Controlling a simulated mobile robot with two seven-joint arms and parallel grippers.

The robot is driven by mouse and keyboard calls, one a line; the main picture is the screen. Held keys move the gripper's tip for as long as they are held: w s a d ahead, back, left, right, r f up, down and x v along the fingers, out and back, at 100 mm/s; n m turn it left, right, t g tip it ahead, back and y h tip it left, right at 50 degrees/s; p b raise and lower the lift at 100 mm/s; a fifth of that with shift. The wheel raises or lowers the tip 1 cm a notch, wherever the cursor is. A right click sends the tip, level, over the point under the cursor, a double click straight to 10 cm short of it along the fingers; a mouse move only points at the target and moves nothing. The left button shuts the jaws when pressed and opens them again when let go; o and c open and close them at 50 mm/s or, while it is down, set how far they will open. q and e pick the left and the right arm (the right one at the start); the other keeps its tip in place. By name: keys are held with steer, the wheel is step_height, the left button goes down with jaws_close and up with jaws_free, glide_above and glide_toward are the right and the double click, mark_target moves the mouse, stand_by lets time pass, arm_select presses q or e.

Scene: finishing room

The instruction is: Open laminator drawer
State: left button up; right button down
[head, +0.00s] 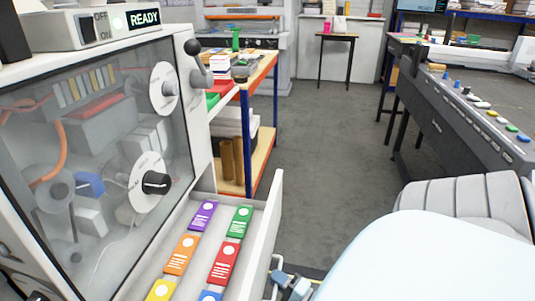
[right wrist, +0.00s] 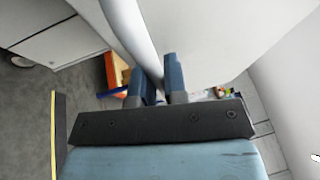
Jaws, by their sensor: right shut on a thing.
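The laminator (head: 190,130) stands at the left in the head view, with a clear front panel, dials and a sign reading READY. Its drawer (head: 262,232) is pulled out below and shows several coloured cards inside, among them a purple card (head: 203,215), a green card (head: 239,222) and a red card (head: 223,263). My right gripper (head: 291,285) is at the drawer's front, low in the head view. In the right wrist view its blue fingers (right wrist: 158,78) are shut on the pale drawer handle (right wrist: 130,30). My left gripper is not in view.
A blue-framed shelf (head: 245,150) with papers and rolls stands behind the laminator. Open grey floor (head: 330,140) lies to the right of the drawer. A long dark machine (head: 450,110) with coloured knobs stands at the right. A small table (head: 337,38) is at the back.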

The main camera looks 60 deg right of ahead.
steer(key=shift+s, duration=0.15)
steer(key=c, duration=1.2)
jaws_free()
steer(key=s, duration=0.4)
steer(key=s+f, duration=0.1)
steer(key=s, duration=0.4)
steer(key=s+f+p, duration=0.1)
steer(key=s, duration=0.3)
steer(key=shift+s+f, duration=0.2)
steer(key=shift+s, duration=0.1)
